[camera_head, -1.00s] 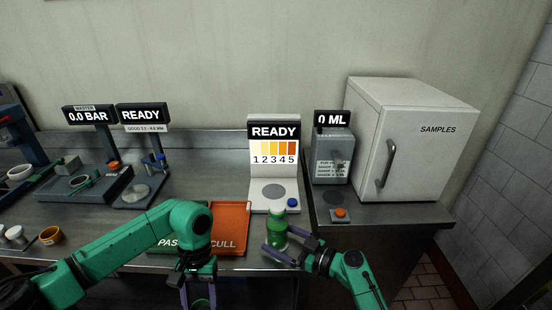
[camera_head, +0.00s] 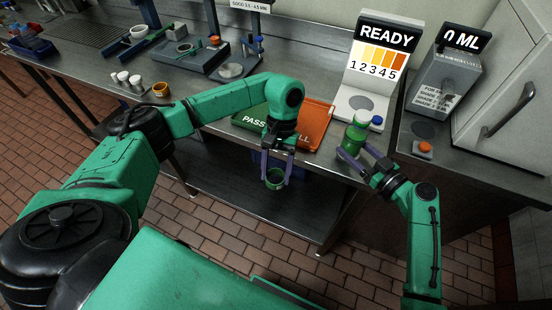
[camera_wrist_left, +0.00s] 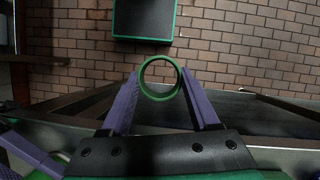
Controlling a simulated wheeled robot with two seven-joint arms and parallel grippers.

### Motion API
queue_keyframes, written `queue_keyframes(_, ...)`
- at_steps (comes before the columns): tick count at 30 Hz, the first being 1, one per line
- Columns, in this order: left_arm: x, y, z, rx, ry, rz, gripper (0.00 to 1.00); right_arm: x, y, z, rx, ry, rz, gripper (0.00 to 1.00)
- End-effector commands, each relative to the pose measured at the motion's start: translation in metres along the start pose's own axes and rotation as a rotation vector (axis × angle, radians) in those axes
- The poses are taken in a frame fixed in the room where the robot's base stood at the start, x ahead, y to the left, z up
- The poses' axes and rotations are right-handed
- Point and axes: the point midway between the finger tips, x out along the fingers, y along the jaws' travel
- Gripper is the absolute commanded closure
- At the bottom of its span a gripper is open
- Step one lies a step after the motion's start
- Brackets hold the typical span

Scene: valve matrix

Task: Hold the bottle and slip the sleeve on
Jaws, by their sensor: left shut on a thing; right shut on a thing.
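The green sleeve (camera_head: 275,180) is an open ring between the purple fingers of my left gripper (camera_head: 276,172), which is shut on it. It hangs in front of the bench edge, below the trays. In the left wrist view the sleeve (camera_wrist_left: 160,94) is a round green ring between the fingertips, its hollow clear and empty. The green bottle (camera_head: 352,141) is upright at the bench's front edge, right of the orange tray. My right gripper (camera_head: 362,152) is shut on the bottle from the right. Sleeve and bottle are apart, with the sleeve lower and to the left.
A green PASS tray (camera_head: 250,119) and an orange CULL tray (camera_head: 316,127) lie behind my left gripper. The colour-chart stand (camera_head: 376,70) is behind the bottle, the 0 ML dispenser (camera_head: 443,80) to the right. A lower shelf (camera_head: 245,207) runs under the bench.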

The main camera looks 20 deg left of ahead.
Motion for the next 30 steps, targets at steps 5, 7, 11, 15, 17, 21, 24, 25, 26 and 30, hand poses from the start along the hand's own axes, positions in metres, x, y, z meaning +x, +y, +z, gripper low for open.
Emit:
queue_keyframes(5,-0.042,0.039,-0.038,-0.426,-0.001,0.183,0.89,0.0,-0.001,0.002,0.001,-0.004,-0.002,0.58)
queue_keyframes(7,-0.064,0.056,-0.054,-0.628,-0.001,0.269,0.89,0.0,-0.001,0.002,0.001,-0.004,-0.002,0.58)
queue_keyframes(11,-0.109,0.086,-0.078,-1.005,0.0,0.427,0.89,0.0,-0.001,0.003,0.001,-0.005,-0.001,0.58)
queue_keyframes(15,-0.155,0.112,-0.096,-1.349,0.001,0.572,0.89,0.0,-0.001,0.003,0.001,-0.005,-0.001,0.58)
queue_keyframes(17,-0.172,0.121,-0.101,-1.471,0.001,0.621,0.89,0.0,-0.001,0.003,0.001,-0.005,-0.001,0.58)
queue_keyframes(21,-0.208,0.14,-0.108,-1.709,0.002,0.719,0.89,-0.001,-0.001,0.003,0.002,-0.006,-0.001,0.58)
queue_keyframes(24,-0.23,0.152,-0.108,-1.844,0.003,0.775,0.89,-0.001,-0.001,0.003,0.002,-0.006,-0.001,0.58)
queue_keyframes(25,-0.236,0.155,-0.107,-1.878,0.003,0.79,0.89,-0.001,-0.001,0.003,0.002,-0.006,-0.001,0.58)
queue_keyframes(26,-0.242,0.159,-0.105,-1.909,0.003,0.802,0.89,-0.001,-0.001,0.003,0.002,-0.006,-0.001,0.58)
queue_keyframes(30,-0.258,0.176,-0.084,-1.993,0.007,0.837,0.89,-0.001,-0.001,0.003,0.002,-0.006,-0.001,0.58)
